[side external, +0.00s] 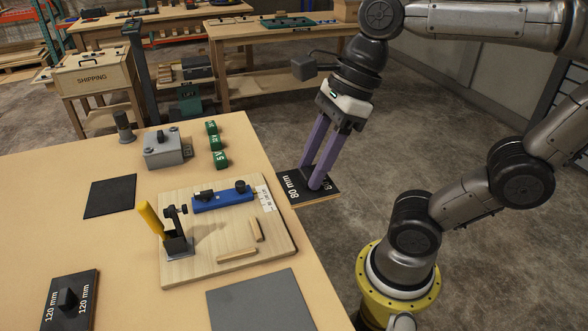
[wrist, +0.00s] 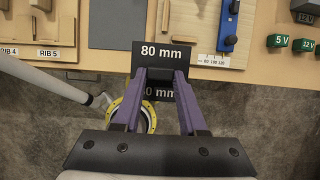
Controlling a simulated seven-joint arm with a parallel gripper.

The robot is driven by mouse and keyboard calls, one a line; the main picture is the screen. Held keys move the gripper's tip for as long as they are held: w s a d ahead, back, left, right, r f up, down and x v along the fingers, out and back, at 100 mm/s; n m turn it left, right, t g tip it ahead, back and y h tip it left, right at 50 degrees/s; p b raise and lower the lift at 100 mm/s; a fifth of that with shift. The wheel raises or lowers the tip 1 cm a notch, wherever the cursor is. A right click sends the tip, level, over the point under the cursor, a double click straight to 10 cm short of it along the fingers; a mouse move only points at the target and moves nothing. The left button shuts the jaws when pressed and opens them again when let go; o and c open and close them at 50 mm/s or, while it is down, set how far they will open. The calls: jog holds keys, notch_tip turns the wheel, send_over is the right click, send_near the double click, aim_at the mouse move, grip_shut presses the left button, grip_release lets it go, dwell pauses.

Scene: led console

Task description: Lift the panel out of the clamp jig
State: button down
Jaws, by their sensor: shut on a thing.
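The 80 mm panel (side external: 291,186) is a thin plate with a black top and a light wooden edge. It is out of the clamp jig and appears just past the table's right edge. My gripper (side external: 314,186), with purple fingers, is shut on the panel's middle grip. The wrist view also shows the panel (wrist: 164,52) between and beyond the fingertips (wrist: 160,76). The clamp jig (side external: 178,262) is a wooden board with a blue fence (side external: 222,201) and a yellow-handled toggle clamp (side external: 152,219), its handle raised. Two small wooden strips lie on the board.
A 120 mm panel (side external: 70,303) lies at the table's front left. A grey mat (side external: 265,303) lies in front of the jig and a black mat (side external: 110,196) behind it. A grey box (side external: 164,149) and green blocks (side external: 215,143) stand farther back. Open floor lies right of the table.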

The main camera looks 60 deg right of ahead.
jog(key=shift+r, duration=1.9)
